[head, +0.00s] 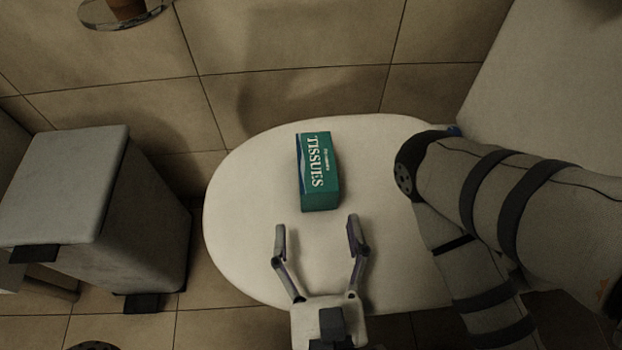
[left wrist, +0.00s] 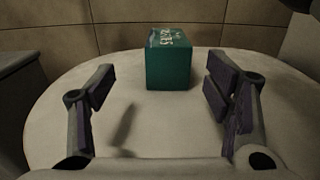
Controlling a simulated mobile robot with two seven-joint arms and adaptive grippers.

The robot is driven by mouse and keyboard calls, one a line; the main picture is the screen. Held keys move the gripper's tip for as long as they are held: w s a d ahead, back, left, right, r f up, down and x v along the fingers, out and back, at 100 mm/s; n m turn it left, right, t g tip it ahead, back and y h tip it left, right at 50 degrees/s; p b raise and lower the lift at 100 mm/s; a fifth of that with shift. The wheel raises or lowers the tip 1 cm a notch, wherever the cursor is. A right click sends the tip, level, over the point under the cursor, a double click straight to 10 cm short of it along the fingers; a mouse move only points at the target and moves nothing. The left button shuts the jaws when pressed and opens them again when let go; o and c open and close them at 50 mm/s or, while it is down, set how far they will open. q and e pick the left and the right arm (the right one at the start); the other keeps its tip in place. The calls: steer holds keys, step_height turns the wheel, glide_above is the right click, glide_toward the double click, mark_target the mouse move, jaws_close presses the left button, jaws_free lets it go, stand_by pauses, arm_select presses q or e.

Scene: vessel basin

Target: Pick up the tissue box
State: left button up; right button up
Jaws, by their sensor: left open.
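The tissue box (head: 320,173) is a green box with white "TISSUES" lettering. It rests on a white rounded surface (head: 245,220), near its middle. It also shows in the left wrist view (left wrist: 170,65), straight ahead between the fingers and beyond their tips. My left gripper (head: 318,228) is open and empty, just short of the near end of the box, with its two fingers spread wider than the box. In the left wrist view the gripper (left wrist: 160,90) does not touch the box. My right arm shows at the right, but I cannot make out its gripper.
A grey bin (head: 95,205) with a dark pedal stands on the floor at the left. A tiled wall (head: 290,60) is behind the white surface. My right arm covers the right part of the surface. The surface left of the box is clear.

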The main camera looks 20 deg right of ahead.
mark_target(317, 165)
arm_select(q)
steer(key=x, duration=0.3)
steer(key=b+x, duration=0.1)
steer(key=x, duration=0.3)
steer(key=d+x, duration=0.1)
steer(key=x, duration=0.3)
steer(key=shift+r+b, duration=0.15)
steer(key=shift+b, duration=0.15)
steer(key=c, duration=1.4)
